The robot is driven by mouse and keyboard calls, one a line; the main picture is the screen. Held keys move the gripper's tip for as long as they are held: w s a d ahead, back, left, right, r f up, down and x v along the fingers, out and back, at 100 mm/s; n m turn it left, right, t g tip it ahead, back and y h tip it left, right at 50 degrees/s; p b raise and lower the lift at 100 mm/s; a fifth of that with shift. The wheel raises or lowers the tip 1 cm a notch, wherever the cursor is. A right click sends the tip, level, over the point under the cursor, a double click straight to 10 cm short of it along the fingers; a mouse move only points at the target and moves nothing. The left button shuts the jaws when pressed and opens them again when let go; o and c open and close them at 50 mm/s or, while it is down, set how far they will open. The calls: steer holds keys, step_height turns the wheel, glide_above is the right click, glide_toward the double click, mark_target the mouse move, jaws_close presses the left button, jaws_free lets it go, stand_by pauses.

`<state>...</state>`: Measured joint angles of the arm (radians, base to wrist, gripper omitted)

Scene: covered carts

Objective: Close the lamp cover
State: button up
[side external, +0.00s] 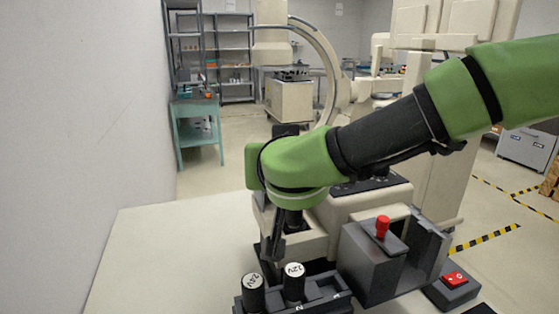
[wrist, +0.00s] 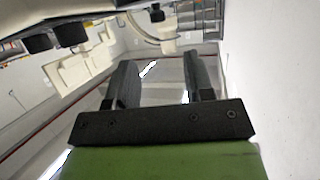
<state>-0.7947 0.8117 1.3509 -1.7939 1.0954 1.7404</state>
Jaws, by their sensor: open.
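My gripper (side external: 274,246) points down at the left of the dark equipment in the side view, close behind two labelled cylinders. In the wrist view its two dark fingers (wrist: 158,64) stand apart with nothing between them. A dark grey box (side external: 373,270) stands to the right of the gripper. A grey plate with a red knob (side external: 383,225) lies tilted at its top. I cannot tell for sure which part is the lamp cover, or whether it is open. No lamp is clearly visible.
Black cylinders marked 24V (side external: 253,291) and 12V (side external: 294,284) stand upright in a dark tray (side external: 322,297). A red switch (side external: 455,279) sits on a dark base at the right. The pale tabletop (side external: 165,260) is clear at the left, beside a wall.

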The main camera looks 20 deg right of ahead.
steer(key=x, duration=0.9)
steer(key=shift+w+d+f, duration=0.1)
steer(key=shift+c, duration=0.5)
